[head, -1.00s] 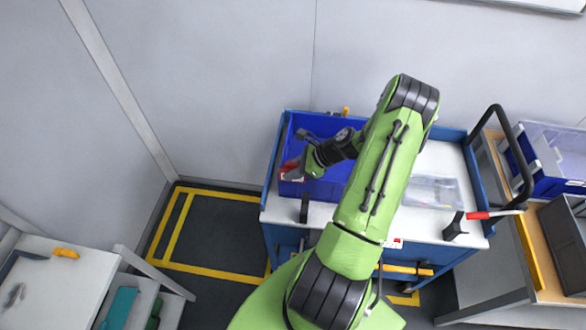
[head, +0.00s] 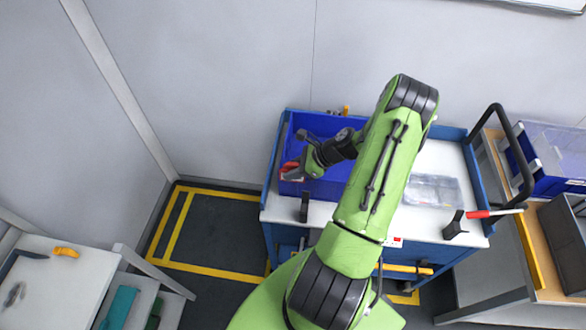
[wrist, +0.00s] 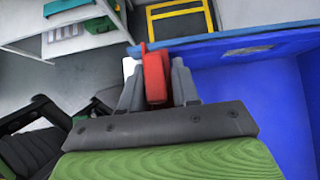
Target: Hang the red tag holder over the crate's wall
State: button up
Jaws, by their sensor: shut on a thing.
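The red tag holder (wrist: 155,78) is held between the two fingers of my gripper (wrist: 157,85) in the wrist view. It lies at the wall of the blue crate (wrist: 235,52), its far end reaching the wall's top edge. Whether it hooks over the wall or only touches it I cannot tell. In the head view the red holder (head: 291,170) shows small at the left side of the blue crate (head: 325,190), beside my gripper (head: 298,168). My arm hides part of the crate.
The crate stands on a blue cart with a white top (head: 440,160). A clear flat tray (head: 433,190) and a black stand with a red-handled tool (head: 478,215) are to the right. A black stand (head: 304,207) is just in front of the crate.

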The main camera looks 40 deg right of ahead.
jog(key=shift+f+b, duration=1.05)
jog(key=shift+f, duration=0.6)
jog(key=o, duration=1.1)
jog(key=shift+r, duration=0.1)
jog(key=p+v, duration=0.1)
jog(key=v, duration=1.4)
jog(key=shift+s+d+r, duration=0.15)
jog(key=shift+s+r, duration=0.05)
jog(key=shift+s, duration=0.1)
